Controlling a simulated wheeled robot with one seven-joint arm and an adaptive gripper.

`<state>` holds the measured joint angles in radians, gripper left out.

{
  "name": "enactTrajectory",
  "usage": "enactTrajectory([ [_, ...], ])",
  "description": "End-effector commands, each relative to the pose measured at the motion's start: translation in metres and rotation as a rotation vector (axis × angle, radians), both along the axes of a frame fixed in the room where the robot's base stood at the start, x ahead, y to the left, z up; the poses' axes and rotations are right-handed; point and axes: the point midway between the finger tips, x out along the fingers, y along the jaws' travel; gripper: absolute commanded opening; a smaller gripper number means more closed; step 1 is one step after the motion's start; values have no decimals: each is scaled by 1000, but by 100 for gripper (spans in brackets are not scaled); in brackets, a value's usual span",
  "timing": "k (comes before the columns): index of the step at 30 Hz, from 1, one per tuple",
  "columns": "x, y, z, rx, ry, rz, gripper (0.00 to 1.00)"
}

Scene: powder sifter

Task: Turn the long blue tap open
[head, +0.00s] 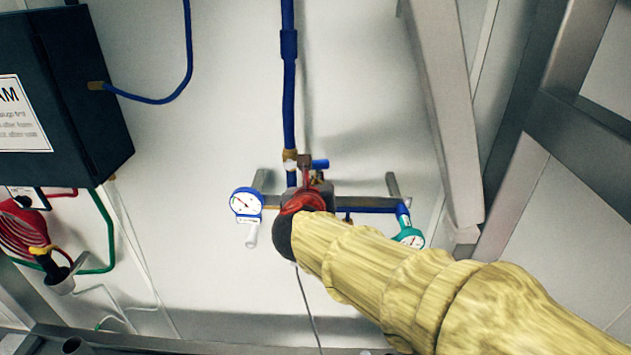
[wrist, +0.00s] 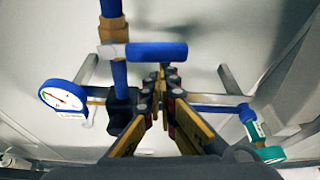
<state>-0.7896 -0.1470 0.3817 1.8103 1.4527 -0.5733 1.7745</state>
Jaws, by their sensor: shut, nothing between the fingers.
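In the head view, the tap (head: 320,164) shows small just above my gripper. My gripper (wrist: 163,72) is shut and empty, its fingertips just below the lever in the wrist view. I cannot tell whether they touch it. In the head view my arm covers most of my gripper (head: 310,184).
A round gauge with a blue rim (head: 246,201) is left of my gripper. A green gauge (head: 409,237) is to the right, on the blue crosspipe (head: 372,204). A dark box (head: 85,90) is at upper left. A slanting grey beam (head: 447,110) stands at right.

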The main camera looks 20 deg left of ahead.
Motion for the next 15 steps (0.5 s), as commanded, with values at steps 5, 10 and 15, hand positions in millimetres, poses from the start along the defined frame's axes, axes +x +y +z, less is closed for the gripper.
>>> enactTrajectory([
  [5,0,0,2,-23,-6,1,0],
  [10,0,-1,5,-57,-15,1,0],
  [15,1,-2,11,-130,-32,0,0],
])
